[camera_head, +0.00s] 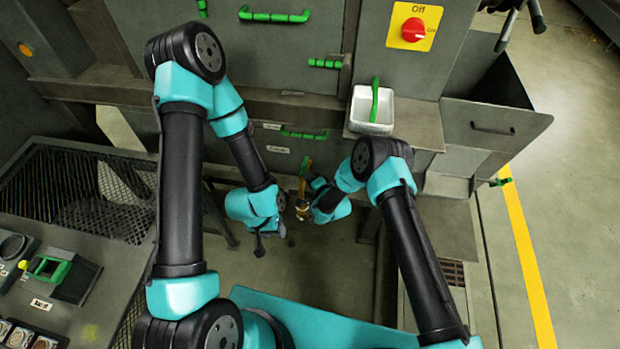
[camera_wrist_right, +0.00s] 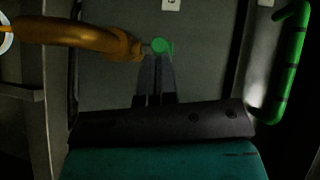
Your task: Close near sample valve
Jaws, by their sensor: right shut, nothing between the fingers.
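The sample valve is a brass pipe with a green handle, low on the front of the machine. In the head view its green handle (camera_head: 305,164) stands above the brass body (camera_head: 303,188), between my two arms. In the right wrist view the brass pipe (camera_wrist_right: 75,33) comes in from the left, with a round green handle end (camera_wrist_right: 162,46) beside its tip. My right gripper (camera_wrist_right: 156,58) is shut and empty, its fingertips right at or just below that green end; I cannot tell whether they touch. My left gripper (camera_head: 268,240) hangs left of the valve; its fingers are unclear.
A green bar handle (camera_wrist_right: 289,65) stands right of my right gripper. Above the valve are a white tray (camera_head: 371,112), a green drawer handle (camera_head: 303,134) and a red switch (camera_head: 412,29). A mesh bin (camera_head: 85,195) and control panel (camera_head: 45,285) stand left.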

